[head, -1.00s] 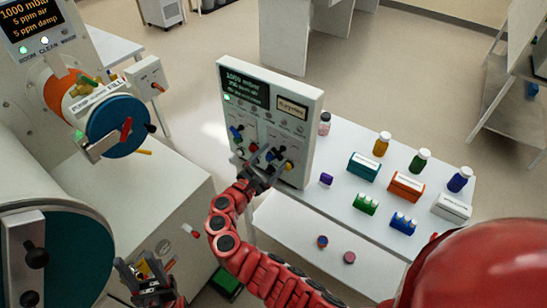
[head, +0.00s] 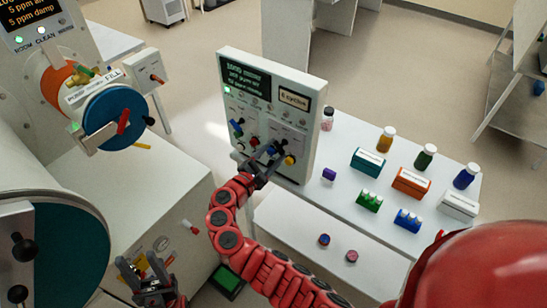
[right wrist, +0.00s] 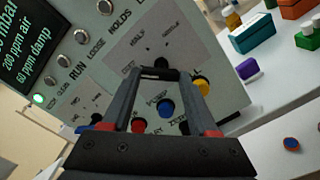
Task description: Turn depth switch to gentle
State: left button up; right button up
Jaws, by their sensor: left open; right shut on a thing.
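The white control panel (head: 300,125) stands upright on the white bench, with a dark display and several switches and coloured knobs. My right gripper (head: 268,160) is at the lower part of its face. In the right wrist view its fingertips (right wrist: 160,74) are closed together on a small dark switch (right wrist: 161,63), which they mostly hide. Small labels surround the switch, too blurred to read surely, so its setting cannot be told. A blue knob (right wrist: 165,107) and a yellow knob (right wrist: 201,86) sit close by. My left gripper (head: 145,278) is open and empty at lower left.
Left are a glovebox port with a blue disc (head: 113,118) and a larger teal round door (head: 75,250). Right of the panel, the bench holds bottles, a teal box (head: 368,162), an orange box (head: 411,182) and small vial racks.

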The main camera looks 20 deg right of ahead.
jog(key=shift+s+m+b, duration=0.1)
jog(key=shift+m+b, duration=6.1)
jog(key=shift+b, duration=3.85)
jog(key=o, duration=1.4)
jog(key=shift+d+r, duration=0.1)
